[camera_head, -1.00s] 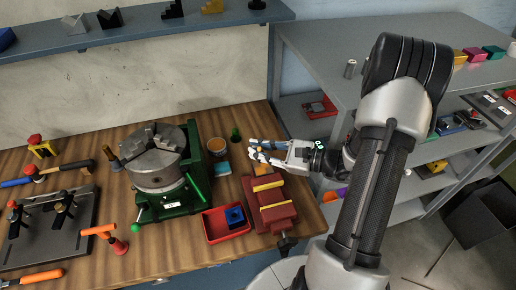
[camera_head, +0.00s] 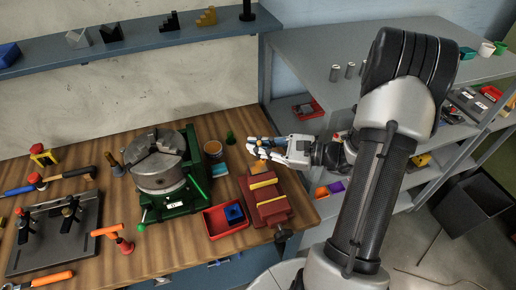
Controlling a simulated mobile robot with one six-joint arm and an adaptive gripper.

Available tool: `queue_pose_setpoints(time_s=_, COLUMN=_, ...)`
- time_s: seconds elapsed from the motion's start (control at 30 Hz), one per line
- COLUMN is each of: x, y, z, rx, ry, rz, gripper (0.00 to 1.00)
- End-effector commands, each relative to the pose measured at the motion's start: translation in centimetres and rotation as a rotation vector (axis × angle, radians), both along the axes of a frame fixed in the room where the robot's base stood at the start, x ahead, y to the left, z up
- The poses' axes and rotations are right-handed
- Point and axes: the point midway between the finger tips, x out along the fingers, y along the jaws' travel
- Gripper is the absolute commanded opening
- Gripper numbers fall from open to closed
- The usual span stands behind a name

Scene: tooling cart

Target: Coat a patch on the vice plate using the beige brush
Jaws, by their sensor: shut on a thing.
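My gripper (camera_head: 256,149) reaches in from the right, its fingers pointing left above the back end of the red vice. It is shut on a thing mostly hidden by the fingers. A small tan piece (camera_head: 258,166) shows just under the fingers and looks like part of the beige brush. I cannot tell whether it touches anything below. The red vice (camera_head: 271,213) stands on the bench with two yellow strips (camera_head: 263,184) across it. I cannot make out a separate plate or any coated patch. An open tin (camera_head: 213,148) with tan contents stands left of my gripper.
A green-based chuck (camera_head: 160,172) stands left of the vice. A red tray (camera_head: 213,228) with a blue block (camera_head: 234,213) lies close beside the vice. A green bottle-like thing (camera_head: 230,137) and a teal block (camera_head: 221,169) are near the tin. Grey shelving (camera_head: 330,85) stands at the right.

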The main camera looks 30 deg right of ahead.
Motion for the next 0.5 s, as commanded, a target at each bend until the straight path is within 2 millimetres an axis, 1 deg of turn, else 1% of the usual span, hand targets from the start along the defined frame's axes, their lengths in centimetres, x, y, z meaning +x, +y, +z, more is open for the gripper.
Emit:
queue_pose_setpoints(time_s=0.03, x=0.0, y=0.0, z=0.8, rx=-0.001, ry=-0.001, rz=0.002, gripper=0.00)
queue_pose_setpoints(time_s=0.2, x=0.1, y=-0.1, z=2.2, rx=-0.001, ry=-0.001, rz=0.007, gripper=0.00)
queue_pose_setpoints(time_s=0.3, x=0.2, y=-0.1, z=2.6, rx=0.000, ry=-0.001, rz=0.009, gripper=0.00)
queue_pose_setpoints(time_s=0.5, x=0.2, y=-0.1, z=2.5, rx=0.000, ry=0.000, rz=0.009, gripper=0.00)
